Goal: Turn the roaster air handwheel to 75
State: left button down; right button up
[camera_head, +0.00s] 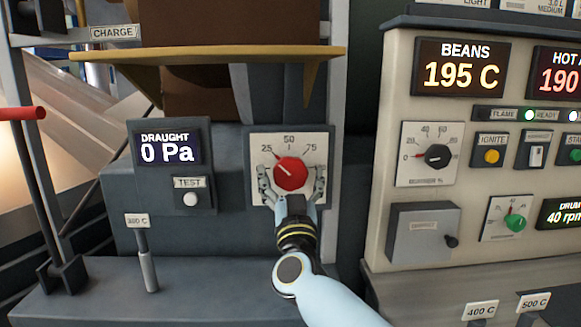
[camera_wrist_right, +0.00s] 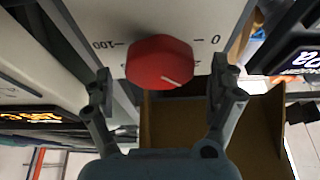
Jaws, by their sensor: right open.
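The red handwheel (camera_head: 291,173) sits on a white dial plate (camera_head: 262,146) marked 25, 50 and 75. Its white pointer line points up and left, near the 25 mark. In the right wrist view the red handwheel (camera_wrist_right: 160,60) lies between the 100 and 0 marks, with its white line toward the lower right. My right gripper (camera_head: 292,184) is open around the handwheel, one finger on each side. The wrist view shows gaps between both fingers and the wheel. My left gripper is not in view.
A yellow-edged shelf (camera_head: 200,53) juts out above the dial. A draught display (camera_head: 168,147) reading 0 Pa and a TEST button (camera_head: 192,199) are to the left. A control panel (camera_head: 399,100) with knobs and a 195 C beans display (camera_head: 461,67) stands at right.

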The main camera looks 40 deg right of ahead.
jog(key=shift+x, duration=1)
jog(key=shift+c, duration=0.5)
jog(key=c, duration=1.1)
